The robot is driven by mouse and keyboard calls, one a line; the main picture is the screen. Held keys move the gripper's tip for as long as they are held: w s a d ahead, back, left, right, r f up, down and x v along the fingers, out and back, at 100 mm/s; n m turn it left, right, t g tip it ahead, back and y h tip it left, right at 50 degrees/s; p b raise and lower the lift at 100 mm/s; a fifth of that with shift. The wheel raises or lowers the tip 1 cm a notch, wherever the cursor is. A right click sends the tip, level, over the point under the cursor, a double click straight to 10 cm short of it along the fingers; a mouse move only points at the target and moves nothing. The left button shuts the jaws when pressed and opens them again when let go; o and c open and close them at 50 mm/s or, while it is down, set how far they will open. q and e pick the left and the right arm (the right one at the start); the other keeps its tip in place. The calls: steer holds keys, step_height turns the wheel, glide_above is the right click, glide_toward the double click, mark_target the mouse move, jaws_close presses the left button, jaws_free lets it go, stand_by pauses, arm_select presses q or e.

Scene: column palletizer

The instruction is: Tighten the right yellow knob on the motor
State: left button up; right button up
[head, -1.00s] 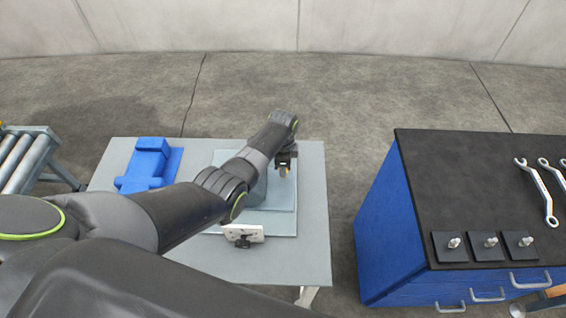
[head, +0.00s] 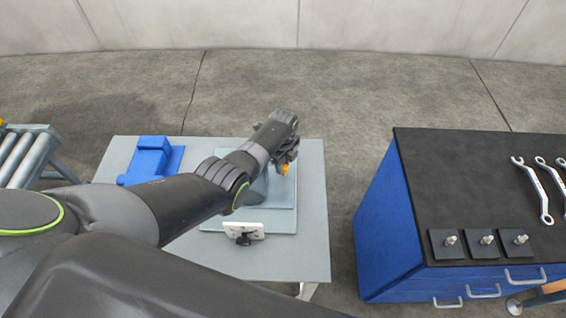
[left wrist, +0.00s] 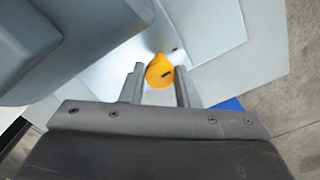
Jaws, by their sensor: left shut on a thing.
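The right yellow knob (head: 284,169) is on the motor's right side in the head view, just under my left gripper (head: 286,163). In the left wrist view the knob (left wrist: 160,71) sits between the two fingers of my left gripper (left wrist: 158,82), which is shut on it. The motor (head: 258,190) is a grey-blue body on a light plate, mostly hidden behind my left arm. In the left wrist view a large grey part (left wrist: 50,50) fills the upper left. My right gripper is not in view.
The motor stands on a grey table (head: 290,262). A blue block-shaped part (head: 150,160) lies at its back left. A small white item with a black piece (head: 246,231) is at the front. A blue cabinet (head: 385,225) with wrenches (head: 535,188) stands right, across a floor gap.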

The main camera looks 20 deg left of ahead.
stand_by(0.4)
arm_select(q)
steer(key=o, duration=1)
steer(key=shift+c, duration=0.2)
steer(key=shift+r, duration=0.5)
step_height(320, 180, up, 5)
steer(key=shift+f+p, duration=0.1)
steer(key=shift+p, duration=0.65)
step_height(320, 180, up, 12)
steer(key=shift+f+b, duration=0.15)
steer(key=shift+b, duration=0.3)
